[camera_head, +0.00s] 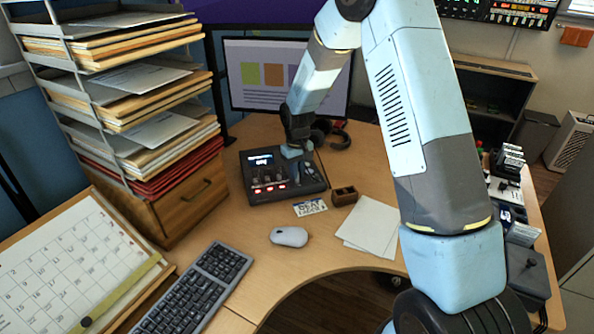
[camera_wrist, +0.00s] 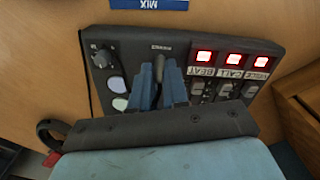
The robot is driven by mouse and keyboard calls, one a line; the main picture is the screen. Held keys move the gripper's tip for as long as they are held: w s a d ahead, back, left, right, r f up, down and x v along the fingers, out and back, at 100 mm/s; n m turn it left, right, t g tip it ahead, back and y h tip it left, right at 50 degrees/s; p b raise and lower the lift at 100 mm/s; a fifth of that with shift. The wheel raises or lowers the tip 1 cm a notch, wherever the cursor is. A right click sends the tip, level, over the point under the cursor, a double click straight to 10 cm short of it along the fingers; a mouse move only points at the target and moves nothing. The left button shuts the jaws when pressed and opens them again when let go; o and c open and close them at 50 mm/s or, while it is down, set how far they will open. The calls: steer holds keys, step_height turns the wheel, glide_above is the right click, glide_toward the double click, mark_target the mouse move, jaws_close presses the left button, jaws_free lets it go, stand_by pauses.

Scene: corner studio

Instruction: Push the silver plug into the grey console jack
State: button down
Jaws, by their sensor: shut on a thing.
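The dark grey console (camera_head: 262,198) lies on the desk below the monitor; it fills the middle of the wrist view (camera_wrist: 125,48), turned around. My gripper (camera_head: 292,152) is over the console's right half, pointing down. In the wrist view its two blue fingers (camera_wrist: 159,72) stand close together near a small label on the console. They are shut on the silver plug, of which only a small grey sliver (camera_wrist: 160,66) shows between the tips. The jack is hidden at the fingertips, so I cannot tell whether the plug is in it or above it.
The console bears red lit buttons (camera_wrist: 233,60), sliders and a knob (camera_wrist: 102,58). Dark headphones (camera_head: 337,136) lie behind it.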

steer(key=shift+f, duration=0.15)
steer(key=c, duration=1.1)
jaws_free()
steer(key=shift+o, duration=0.2)
step_height(320, 180, up, 14)
steer(key=shift+f, duration=0.15)
